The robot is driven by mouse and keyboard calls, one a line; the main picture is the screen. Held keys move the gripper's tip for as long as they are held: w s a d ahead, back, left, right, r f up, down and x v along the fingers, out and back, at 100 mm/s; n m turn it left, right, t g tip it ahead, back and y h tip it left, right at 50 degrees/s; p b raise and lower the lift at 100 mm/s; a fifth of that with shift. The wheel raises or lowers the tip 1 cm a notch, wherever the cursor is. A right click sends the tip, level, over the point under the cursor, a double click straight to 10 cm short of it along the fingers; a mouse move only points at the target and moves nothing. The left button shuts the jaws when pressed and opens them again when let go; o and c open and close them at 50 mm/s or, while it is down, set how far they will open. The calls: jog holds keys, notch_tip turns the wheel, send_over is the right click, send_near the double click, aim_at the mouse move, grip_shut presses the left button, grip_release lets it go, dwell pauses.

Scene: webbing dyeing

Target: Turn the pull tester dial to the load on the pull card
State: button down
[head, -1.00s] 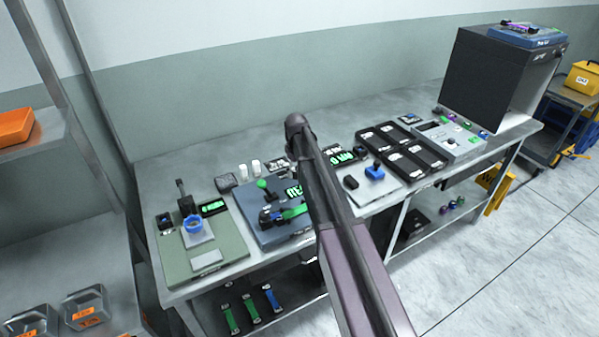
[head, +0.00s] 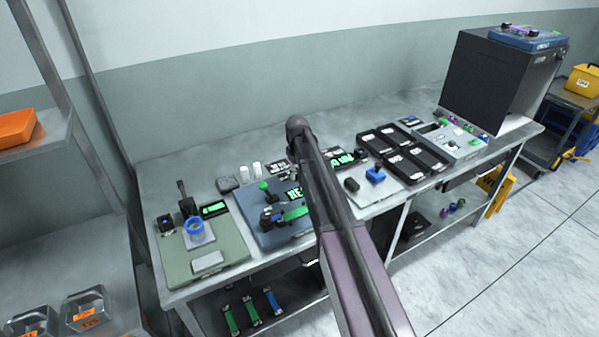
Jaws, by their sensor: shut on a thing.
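A blue bench device (head: 251,217) with a green-knobbed lever (head: 263,186), a strip of green webbing (head: 296,213) in a dark clamp and a green-lit display (head: 295,193) stands mid-bench. It looks like the pull tester; its right part is behind my arm. I cannot make out its dial. A small dark card with white marks (head: 277,168) stands behind it, possibly the pull card; its text is too small to read. My arm crosses the middle of the head view in front of the bench. My gripper is hidden behind it, so its hold does not show.
To the left is a green-based device (head: 176,270) with a blue ring (head: 194,226). To the right are a panel with a blue knob (head: 375,174), black trays (head: 418,178), a grey control box (head: 462,146) and a dark cabinet (head: 485,85). Metal shelving stands at far left.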

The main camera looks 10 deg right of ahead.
jog(key=m, duration=0.4)
jog(key=shift+w+d, duration=0.15)
jog(key=shift+w, duration=0.1)
jog(key=shift+m, duration=2.2)
jog(key=shift+c, duration=1.5)
grip_release()
jog(key=shift+s, duration=0.15)
jog(key=shift+r, duration=0.1)
